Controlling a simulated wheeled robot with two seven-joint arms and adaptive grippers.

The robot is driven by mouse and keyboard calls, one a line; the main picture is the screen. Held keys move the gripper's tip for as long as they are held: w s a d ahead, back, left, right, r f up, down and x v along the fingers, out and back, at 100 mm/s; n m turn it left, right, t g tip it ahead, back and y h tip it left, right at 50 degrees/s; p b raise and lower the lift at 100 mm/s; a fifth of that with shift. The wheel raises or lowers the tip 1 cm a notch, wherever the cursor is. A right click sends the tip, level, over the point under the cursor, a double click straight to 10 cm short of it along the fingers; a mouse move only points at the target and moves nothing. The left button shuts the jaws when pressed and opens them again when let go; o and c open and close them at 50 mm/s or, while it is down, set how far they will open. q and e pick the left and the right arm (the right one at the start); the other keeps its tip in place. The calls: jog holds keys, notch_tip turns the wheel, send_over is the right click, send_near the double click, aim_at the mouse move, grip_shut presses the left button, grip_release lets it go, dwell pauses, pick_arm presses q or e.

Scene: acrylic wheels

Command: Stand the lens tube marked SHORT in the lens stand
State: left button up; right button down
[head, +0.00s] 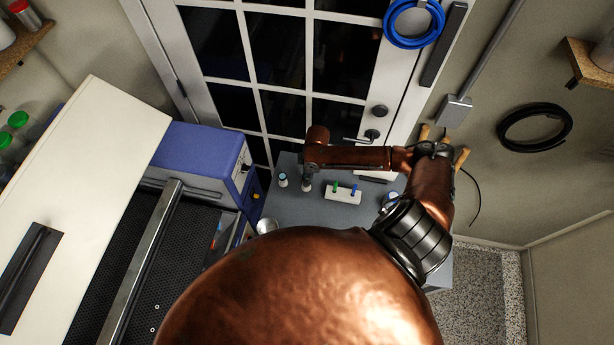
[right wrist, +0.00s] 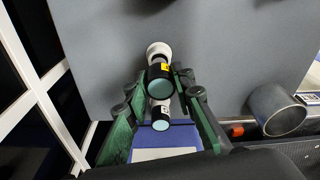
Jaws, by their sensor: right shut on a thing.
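My right gripper (head: 307,180) points down over the grey table. In the right wrist view its green fingers (right wrist: 160,92) are shut on a black-and-white lens tube (right wrist: 159,78) with a teal lens face and a small yellow label. The label's word is too small to read, and I cannot tell whether the tube touches the table. A second, similar tube (head: 283,180) stands beside it, towards the blue machine; its teal lens also shows in the right wrist view (right wrist: 160,126). A white block (head: 343,196) with green and blue upright pieces stands right of the gripper; I cannot tell whether it is the lens stand. My left gripper is not in view.
A metal cup (head: 267,226) stands at the table's left edge and shows in the right wrist view (right wrist: 274,108). A blue-and-white machine (head: 205,155) borders the table on the left. A glazed door (head: 300,65) is behind. Bare grey table (head: 300,212) lies in front of the block.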

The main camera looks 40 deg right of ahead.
jog(key=shift+f+b, duration=0.45)
jog(key=shift+f, duration=1.3)
dwell(0.3)
jog(key=shift+p, duration=0.8)
dwell(1.5)
dwell(0.5)
jog(key=c, duration=1.6)
grip_release()
jog(key=shift+r, duration=0.15)
jog(key=shift+s+d+r, duration=0.1)
jog(key=shift+r, duration=1.2)
jog(key=shift+s+d+r, duration=0.1)
jog(key=shift+d+r, duration=0.05)
jog(key=shift+r, duration=1.1)
jog(key=shift+s+d+r, duration=0.1)
jog(key=shift+r, duration=1.2)
